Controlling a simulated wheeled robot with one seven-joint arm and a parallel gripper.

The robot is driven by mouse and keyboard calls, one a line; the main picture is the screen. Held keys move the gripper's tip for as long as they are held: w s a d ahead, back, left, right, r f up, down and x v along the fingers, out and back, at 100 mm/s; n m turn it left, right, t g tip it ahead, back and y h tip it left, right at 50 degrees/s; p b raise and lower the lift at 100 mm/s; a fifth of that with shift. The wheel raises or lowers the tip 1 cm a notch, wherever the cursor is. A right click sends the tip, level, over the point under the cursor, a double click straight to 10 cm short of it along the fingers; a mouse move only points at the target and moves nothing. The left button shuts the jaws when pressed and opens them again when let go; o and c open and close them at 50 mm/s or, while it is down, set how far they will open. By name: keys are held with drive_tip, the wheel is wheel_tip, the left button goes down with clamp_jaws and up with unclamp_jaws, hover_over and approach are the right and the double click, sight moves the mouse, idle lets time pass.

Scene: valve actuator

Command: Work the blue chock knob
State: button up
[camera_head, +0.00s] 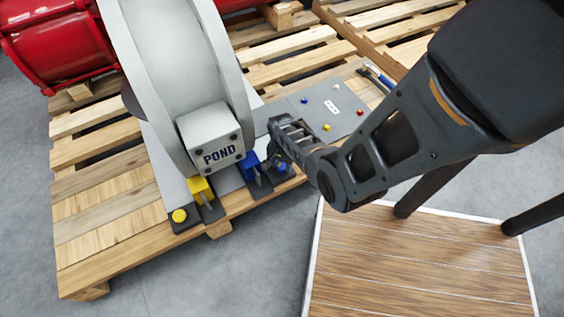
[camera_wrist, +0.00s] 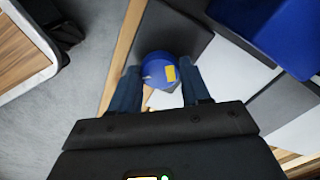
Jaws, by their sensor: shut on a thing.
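The blue chock knob (camera_wrist: 158,68) is a round blue cap with a small yellow patch. It sits between the two fingers of my gripper (camera_wrist: 161,88), which is shut on it. In the head view, my gripper (camera_head: 279,160) reaches down to the same knob (camera_head: 282,168), which is partly hidden by it. The blue chock (camera_head: 250,167) stands just left of the knob, at the foot of the grey housing marked POND. Its blue body also shows in the wrist view (camera_wrist: 270,30) at the upper right.
A yellow chock (camera_head: 200,188) and yellow knob (camera_head: 179,215) stand to the left. A grey panel (camera_head: 318,112) with small coloured buttons lies behind my gripper. All rest on a wooden pallet (camera_head: 100,245). A wood-topped platform (camera_head: 420,265) is at the lower right.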

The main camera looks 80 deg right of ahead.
sight(282, 166)
drive_tip(key=m, duration=0.5)
drive_tip(key=shift+p, duration=0.35)
idle(0.4)
drive_tip(key=o, duration=1.1)
drive_tip(key=shift+c, duration=0.2)
wheel_tip(282, 166, up, 8)
drive_tip(key=p, duration=0.4)
drive_tip(key=shift+f, duration=0.1)
